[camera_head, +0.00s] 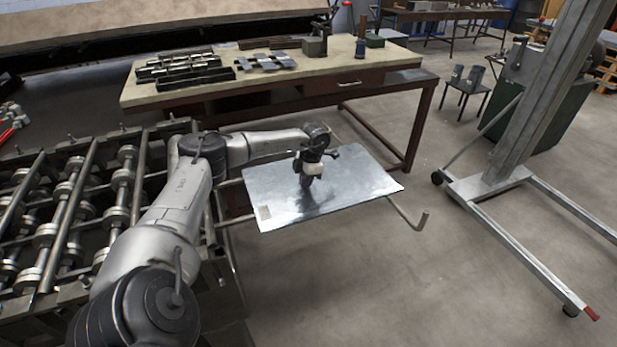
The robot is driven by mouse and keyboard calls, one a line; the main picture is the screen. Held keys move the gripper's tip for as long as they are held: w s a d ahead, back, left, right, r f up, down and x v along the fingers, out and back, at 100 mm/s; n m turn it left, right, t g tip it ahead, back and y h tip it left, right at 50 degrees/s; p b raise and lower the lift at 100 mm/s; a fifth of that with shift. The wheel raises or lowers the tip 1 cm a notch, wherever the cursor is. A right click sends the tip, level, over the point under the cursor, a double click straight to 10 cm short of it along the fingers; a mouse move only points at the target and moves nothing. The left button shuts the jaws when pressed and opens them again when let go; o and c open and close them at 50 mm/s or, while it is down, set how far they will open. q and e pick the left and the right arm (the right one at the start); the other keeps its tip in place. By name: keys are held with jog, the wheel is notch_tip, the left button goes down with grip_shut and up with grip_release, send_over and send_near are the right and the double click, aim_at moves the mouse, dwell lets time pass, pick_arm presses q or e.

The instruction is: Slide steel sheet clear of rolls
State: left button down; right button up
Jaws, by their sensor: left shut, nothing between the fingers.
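The steel sheet (352,180) is a flat, shiny rectangle near the middle of the view, lying on a support frame beyond the right end of the roll machine. The rolls (120,190) are several shafts with round discs in a dark frame at the left. A gap shows between the sheet's left edge and the roll shafts, partly hidden by my arm. My left gripper (309,182) points down over the left-middle part of the sheet, shut with nothing in it. Its tips are at or just above the sheet; I cannot tell if they touch. My right gripper is out of view.
A workbench (400,58) with dark tooling stands behind the sheet. A bent support bar (412,218) sticks out at the sheet's right. A wheeled lifting stand (500,182) stands at the right. The floor in front of the sheet is clear.

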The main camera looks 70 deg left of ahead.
aim_at(336, 178)
pick_arm(q)
jog(key=shift+a+r, duration=0.1)
jog(key=shift+a, duration=0.25)
jog(key=w, duration=1)
jog(key=shift+a+r, duration=0.1)
jog(key=shift+a, duration=0.25)
jog(key=shift+w+a+b, duration=0.1)
jog(key=shift+w+b, duration=0.2)
jog(key=shift+w, duration=0.65)
jog(key=shift+w+b, duration=0.1)
jog(key=shift+b, duration=0.2)
jog(key=shift+r, duration=0.1)
